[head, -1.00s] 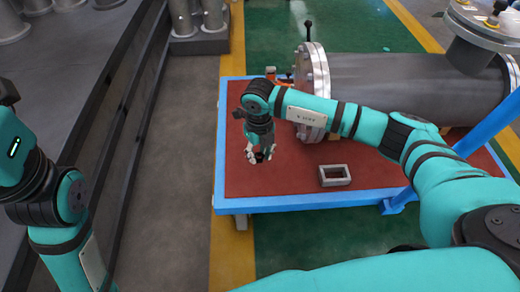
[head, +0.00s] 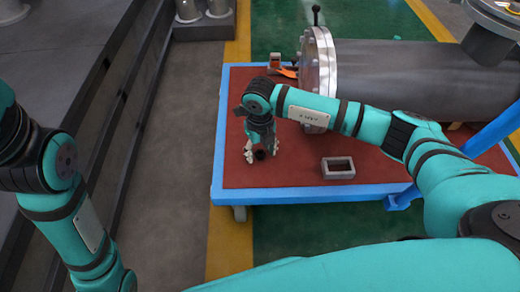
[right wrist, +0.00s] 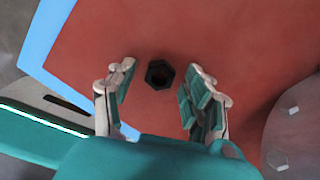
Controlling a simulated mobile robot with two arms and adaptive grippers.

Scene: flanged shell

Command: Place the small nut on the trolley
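The small nut (right wrist: 159,74) is a dark hexagonal nut with a round hole. In the right wrist view it lies against the red top of the trolley, just beyond my fingertips. In the head view the nut (head: 260,155) shows as a dark spot between the fingers. My right gripper (head: 262,151) points down over the trolley (head: 300,194) near its left side. Its fingers (right wrist: 158,85) are spread apart, with a gap on each side of the nut. My left arm shows at the left of the head view, but its gripper is out of the picture.
A grey rectangular frame (head: 338,168) lies on the trolley near its front edge. A large flanged pipe (head: 400,75) lies across the back right. An orange-handled item (head: 287,70) is near the left flange. Red surface is clear between nut and frame.

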